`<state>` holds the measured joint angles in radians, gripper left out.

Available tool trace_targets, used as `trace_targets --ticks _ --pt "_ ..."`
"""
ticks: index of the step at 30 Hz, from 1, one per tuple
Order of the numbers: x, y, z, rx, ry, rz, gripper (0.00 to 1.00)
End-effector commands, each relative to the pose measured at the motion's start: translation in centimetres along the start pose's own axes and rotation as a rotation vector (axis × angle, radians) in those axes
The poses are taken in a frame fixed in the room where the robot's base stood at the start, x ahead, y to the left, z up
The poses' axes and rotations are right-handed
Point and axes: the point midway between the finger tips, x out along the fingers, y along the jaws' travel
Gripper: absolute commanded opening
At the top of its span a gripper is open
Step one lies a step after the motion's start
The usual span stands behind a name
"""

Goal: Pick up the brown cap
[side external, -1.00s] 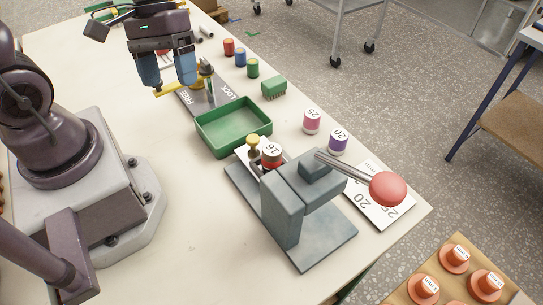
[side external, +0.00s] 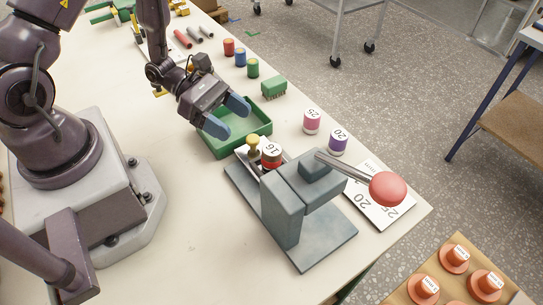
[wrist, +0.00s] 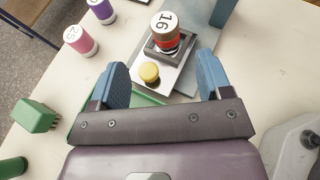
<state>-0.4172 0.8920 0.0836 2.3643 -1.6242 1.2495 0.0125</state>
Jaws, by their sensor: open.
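A brown-sided cap with a white top marked 16 (side external: 271,151) sits on a red piece in a square holder on the grey press (side external: 285,213). The capped piece also shows in the wrist view (wrist: 166,28), ahead of the fingers. A yellow knob (side external: 253,142) stands close beside it, nearer my gripper in the wrist view (wrist: 149,72). My gripper (side external: 227,115) is open and empty, its blue fingers above the green tray (side external: 213,147). The cap lies beyond the fingertips, apart from them.
Pink 25 (side external: 312,121) and purple 20 (side external: 338,141) cylinders stand right of the tray. The press's red-knobbed lever (side external: 388,189) reaches right above a numbered card (side external: 372,215).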

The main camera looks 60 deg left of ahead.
Motion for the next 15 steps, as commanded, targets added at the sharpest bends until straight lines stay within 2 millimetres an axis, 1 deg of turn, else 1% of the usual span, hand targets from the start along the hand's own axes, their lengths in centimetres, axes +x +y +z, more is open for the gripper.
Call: trace_targets --ticks 1,4,6,11,15 --pt "1.1 -0.1 0.0 0.001 -0.001 -0.007 0.72" --pt "2.8 -0.1 0.0 0.001 0.000 -0.006 0.72" --pt "3.6 -0.1 0.0 0.002 0.001 -0.005 0.72" --pt "4.6 -0.1 0.0 0.002 0.001 -0.003 0.72" --pt "6.4 -0.5 -0.1 0.000 0.001 -0.007 0.72"
